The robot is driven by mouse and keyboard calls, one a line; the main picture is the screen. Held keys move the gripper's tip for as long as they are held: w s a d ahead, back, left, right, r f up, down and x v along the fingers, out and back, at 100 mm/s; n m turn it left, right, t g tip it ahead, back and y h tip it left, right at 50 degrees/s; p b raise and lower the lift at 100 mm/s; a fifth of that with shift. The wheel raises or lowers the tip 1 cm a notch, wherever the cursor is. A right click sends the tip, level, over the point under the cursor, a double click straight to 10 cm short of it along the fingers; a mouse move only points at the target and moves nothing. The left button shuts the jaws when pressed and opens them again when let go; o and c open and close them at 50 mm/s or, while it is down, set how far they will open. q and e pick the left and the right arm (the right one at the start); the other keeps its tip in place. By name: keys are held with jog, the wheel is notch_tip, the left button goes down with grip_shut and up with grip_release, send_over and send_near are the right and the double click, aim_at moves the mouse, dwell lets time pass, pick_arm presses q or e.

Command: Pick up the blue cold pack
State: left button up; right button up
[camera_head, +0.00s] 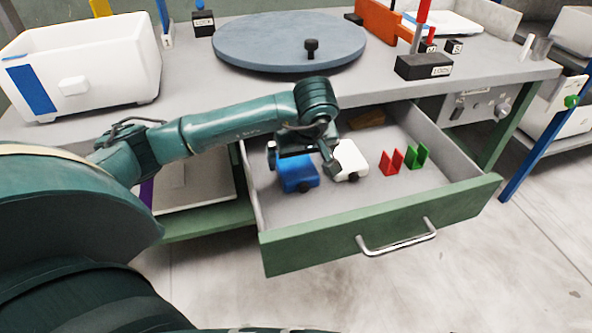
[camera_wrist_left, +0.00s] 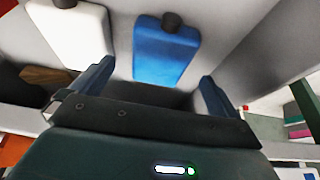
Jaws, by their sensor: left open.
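The blue cold pack (camera_head: 297,172) lies in the open drawer (camera_head: 375,205), near its left wall. It is a flat blue block with a dark round cap, and it also shows in the left wrist view (camera_wrist_left: 164,54). My left gripper (camera_head: 303,165) is open above the drawer, over the blue pack. In the left wrist view its two fingers (camera_wrist_left: 155,85) are spread, with the blue pack ahead between them and nothing held. A white pack (camera_head: 350,160) of similar shape lies just right of the blue one. My right gripper is not in view.
Red clips (camera_head: 391,162) and green clips (camera_head: 417,156) stand in the drawer's right part. A brown item (camera_head: 367,119) lies at the drawer's back. The bench above bears a round grey turntable (camera_head: 289,42) and a white bin (camera_head: 85,65).

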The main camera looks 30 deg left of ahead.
aim_at(297, 167)
pick_arm(q)
jog(key=b+x, duration=0.1)
jog(key=x, duration=0.4)
jog(key=shift+f, duration=0.1)
jog(key=c, duration=1.2)
